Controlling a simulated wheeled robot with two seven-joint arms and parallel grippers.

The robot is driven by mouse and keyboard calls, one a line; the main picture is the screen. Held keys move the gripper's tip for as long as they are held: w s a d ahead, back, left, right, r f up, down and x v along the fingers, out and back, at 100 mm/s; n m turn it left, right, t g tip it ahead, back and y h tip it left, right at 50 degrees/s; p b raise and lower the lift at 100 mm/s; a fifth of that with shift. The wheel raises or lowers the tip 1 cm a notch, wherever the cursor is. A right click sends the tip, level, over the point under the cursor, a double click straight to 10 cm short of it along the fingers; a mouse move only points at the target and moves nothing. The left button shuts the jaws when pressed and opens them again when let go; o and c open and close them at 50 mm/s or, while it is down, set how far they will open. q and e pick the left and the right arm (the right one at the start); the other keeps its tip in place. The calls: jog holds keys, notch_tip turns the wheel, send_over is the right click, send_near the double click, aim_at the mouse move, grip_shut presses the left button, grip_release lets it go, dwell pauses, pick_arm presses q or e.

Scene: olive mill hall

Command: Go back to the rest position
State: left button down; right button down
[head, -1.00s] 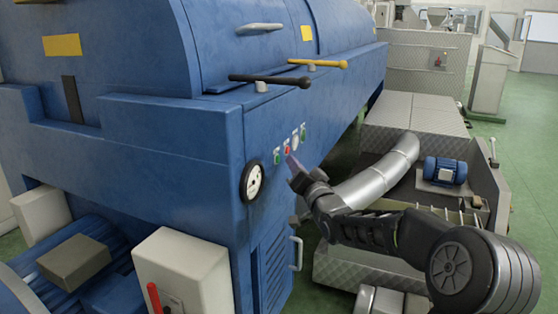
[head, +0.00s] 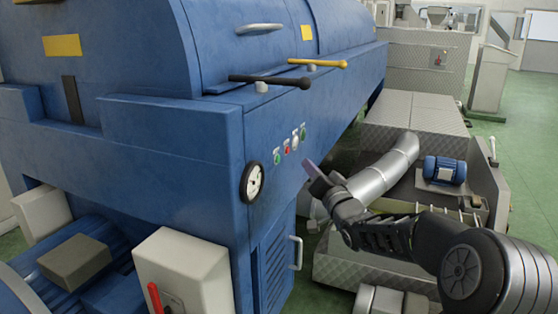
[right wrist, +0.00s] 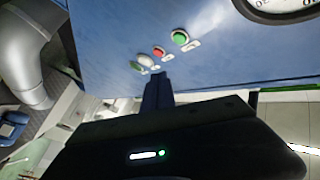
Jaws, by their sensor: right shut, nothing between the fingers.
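My right gripper (head: 311,167) is shut and empty. It is in the gap to the right of the blue machine's (head: 190,150) end panel, apart from the panel as far as I can tell. The panel carries a row of small buttons (head: 290,147) and a round dial gauge (head: 253,182) to the left of the gripper. In the right wrist view the shut fingers (right wrist: 157,90) point toward the blue panel, with green, red and white buttons (right wrist: 159,53) just beyond them. My left gripper is not in view.
A silver duct pipe (head: 380,170) and a metal unit with a blue motor (head: 445,170) stand behind and beside my right arm. A black lever (head: 270,80) and a yellow lever (head: 318,63) stick out above the buttons. Green floor (head: 530,130) is free at the right.

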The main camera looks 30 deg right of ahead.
dwell(0.4)
notch_tip(320, 180, down, 19)
jog(key=s+a+n+g, duration=0.1)
jog(key=s+a+g, duration=0.15)
jog(key=g, duration=0.25)
jog(key=s+a+f+n+g+y, duration=0.1)
jog(key=s+a+f+g+y, duration=0.15)
jog(key=s+a+f, duration=0.45)
jog(key=s+a+f+n+g+y, duration=0.1)
jog(key=s+a+f+g+y, duration=0.15)
jog(key=a+f, duration=0.85)
jog(key=s+a+f+n+g+y, duration=0.1)
jog(key=s+a+f+g, duration=0.25)
jog(key=a+f, duration=0.55)
jog(key=s+a+f+n+g+y, duration=0.1)
jog(key=s+a+f+g, duration=0.2)
jog(key=s, duration=0.4)
jog(key=s+a+f+n, duration=0.2)
jog(key=s+a+f, duration=0.1)
jog(key=s+a, duration=0.3)
jog(key=s+a+f+n+g+y, duration=0.1)
jog(key=s+a+f+g, duration=0.2)
jog(key=s, duration=0.4)
notch_tip(320, 180, up, 20)
jog(key=w+t+p, duration=0.1)
jog(key=p, duration=1.8)
jog(key=shift+a+f+p, duration=0.2)
jog(key=shift+a+p, duration=0.15)
